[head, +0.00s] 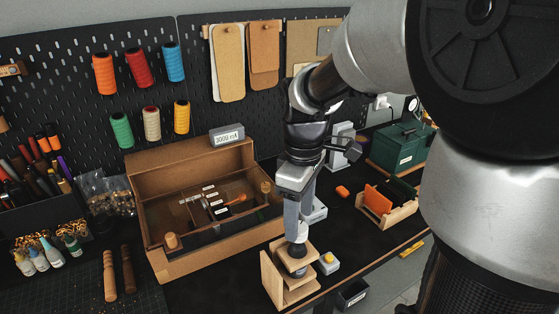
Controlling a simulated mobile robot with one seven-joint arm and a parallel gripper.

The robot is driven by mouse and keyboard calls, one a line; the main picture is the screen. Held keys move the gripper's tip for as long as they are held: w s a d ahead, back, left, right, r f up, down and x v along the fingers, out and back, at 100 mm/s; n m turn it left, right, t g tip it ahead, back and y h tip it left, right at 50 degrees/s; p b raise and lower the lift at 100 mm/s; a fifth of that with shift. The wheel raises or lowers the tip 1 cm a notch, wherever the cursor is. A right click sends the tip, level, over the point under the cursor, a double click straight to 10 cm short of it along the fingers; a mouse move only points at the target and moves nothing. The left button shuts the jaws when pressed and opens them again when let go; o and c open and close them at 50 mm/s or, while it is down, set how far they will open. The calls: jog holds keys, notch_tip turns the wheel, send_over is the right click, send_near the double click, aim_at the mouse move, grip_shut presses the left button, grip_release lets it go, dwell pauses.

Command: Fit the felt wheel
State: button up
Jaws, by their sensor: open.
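My gripper (297,238) points straight down over a small wooden stand (272,281) near the front edge of the bench. A dark round piece (296,266) with a pale grey top sits in the stand directly under the fingers. The fingers are open around or just above that top; contact cannot be told at this size. I cannot tell for sure which thing is the felt wheel. A small grey box with a yellow button (328,262) stands just right of the stand.
A brown open case (155,172) with tools lies left of my arm. A wooden rack with orange and dark green plates (374,216), an orange lump (342,191) and a green machine (396,150) stand to the right. My upper arm hides the far right. Dark bench between is mostly clear.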

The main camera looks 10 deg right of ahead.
notch_tip(320, 180, up, 16)
jog(key=p, duration=0.1)
jog(key=shift+r, duration=0.15)
